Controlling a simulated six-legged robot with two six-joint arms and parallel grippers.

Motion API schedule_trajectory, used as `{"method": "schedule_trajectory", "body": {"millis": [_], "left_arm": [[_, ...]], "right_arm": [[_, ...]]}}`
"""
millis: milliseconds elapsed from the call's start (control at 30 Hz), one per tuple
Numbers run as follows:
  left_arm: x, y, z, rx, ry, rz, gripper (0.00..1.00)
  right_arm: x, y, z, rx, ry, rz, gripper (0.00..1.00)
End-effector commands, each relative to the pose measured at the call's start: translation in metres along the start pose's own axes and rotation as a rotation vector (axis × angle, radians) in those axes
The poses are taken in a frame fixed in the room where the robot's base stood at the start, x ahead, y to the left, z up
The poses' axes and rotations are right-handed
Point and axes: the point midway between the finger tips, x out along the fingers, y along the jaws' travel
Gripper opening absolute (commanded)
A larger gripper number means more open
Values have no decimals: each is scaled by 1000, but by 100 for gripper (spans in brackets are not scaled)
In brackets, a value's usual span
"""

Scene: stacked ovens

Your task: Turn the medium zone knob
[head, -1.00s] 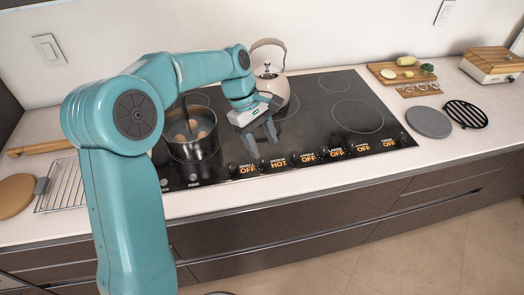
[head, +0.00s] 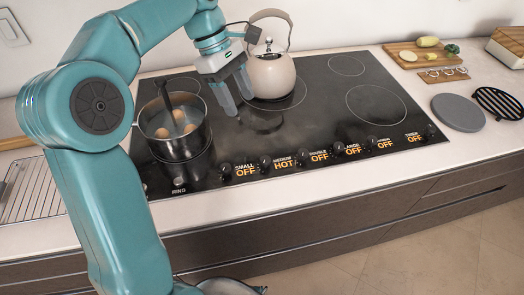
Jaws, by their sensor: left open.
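The medium zone knob (head: 266,163) is a small black knob on the front edge of the black cooktop (head: 300,125). The label beside it reads "MEDIUM HOT" (head: 284,162) in orange. My left gripper (head: 238,100) is open and empty, with its grey fingers pointing down over the cooktop. It is behind and to the left of the medium knob, apart from it, in front of the kettle. The small zone knob (head: 226,169), to the left, has a label reading "OFF". The other labels to the right also read "OFF". My right gripper is not in view.
A pot (head: 176,135) with eggs stands at the left of the cooktop. A cream kettle (head: 271,75) stands just behind my gripper. A cutting board (head: 408,65) with vegetables and a grey round plate (head: 458,112) lie at the right. The cooktop's right side is clear.

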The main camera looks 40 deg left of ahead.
Motion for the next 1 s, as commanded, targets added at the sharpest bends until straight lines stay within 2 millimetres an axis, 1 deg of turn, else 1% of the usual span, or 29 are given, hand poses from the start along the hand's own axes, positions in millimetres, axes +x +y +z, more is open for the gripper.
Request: {"method": "schedule_trajectory", "body": {"millis": [67, 167, 267, 600, 700, 833, 1000], "left_arm": [[4, -2, 1, 1, 0, 1, 55], [16, -4, 2, 1, -1, -1, 55], [36, -6, 2, 1, -1, -4, 55], [117, -5, 3, 1, -1, -4, 55], [136, -4, 3, 1, -1, -4, 55], [153, -3, 3, 1, 0, -1, 55], [163, -1, 2, 1, 0, 0, 55]], "right_arm": [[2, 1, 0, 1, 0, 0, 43], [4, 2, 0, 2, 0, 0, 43], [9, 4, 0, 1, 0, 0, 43], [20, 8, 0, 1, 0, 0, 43], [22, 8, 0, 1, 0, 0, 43], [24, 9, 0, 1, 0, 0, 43], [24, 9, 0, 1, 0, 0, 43]]}}
